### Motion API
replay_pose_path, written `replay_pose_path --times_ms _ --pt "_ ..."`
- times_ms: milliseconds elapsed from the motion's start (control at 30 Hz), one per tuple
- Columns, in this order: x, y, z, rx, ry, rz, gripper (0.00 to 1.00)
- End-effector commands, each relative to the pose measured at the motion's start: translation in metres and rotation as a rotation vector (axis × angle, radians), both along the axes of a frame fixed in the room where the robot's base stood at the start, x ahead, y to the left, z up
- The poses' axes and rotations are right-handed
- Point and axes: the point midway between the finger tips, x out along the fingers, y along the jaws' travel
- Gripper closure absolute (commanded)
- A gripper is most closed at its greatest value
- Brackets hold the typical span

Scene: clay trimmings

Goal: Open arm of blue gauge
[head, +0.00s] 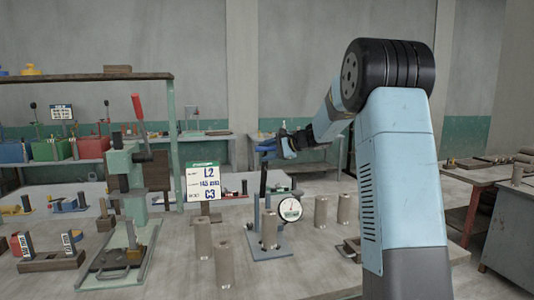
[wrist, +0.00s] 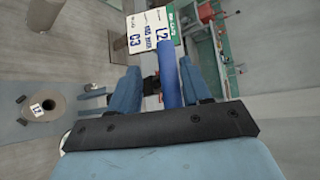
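The blue gauge (head: 270,248) stands on the bench in the head view, with a blue base, a white round dial (head: 290,209) and a dark upright post (head: 263,182). A grey cylinder (head: 269,229) stands at its base. My gripper (head: 263,147) is at the top of the post. In the wrist view a blue bar (wrist: 170,75) lies between the two blue fingers of my gripper (wrist: 158,68), nearer the right one. A gap shows between the bar and the left finger. The bar seems to be part of the gauge; its lower end is hidden.
Grey cylinders (head: 203,240) stand on both sides of the gauge. A sign reading L2 and C3 (head: 205,182) stands behind left. A green press with a red-handled lever (head: 126,180) is farther left. A side table (head: 478,178) is at the right.

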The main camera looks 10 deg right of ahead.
Motion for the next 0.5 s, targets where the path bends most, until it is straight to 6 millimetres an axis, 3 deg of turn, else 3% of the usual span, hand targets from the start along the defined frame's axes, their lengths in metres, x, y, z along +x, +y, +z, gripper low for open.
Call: replay_pose_path --times_ms 500 --pt "-0.056 -0.068 0.031 -0.001 -0.001 -0.010 0.54"
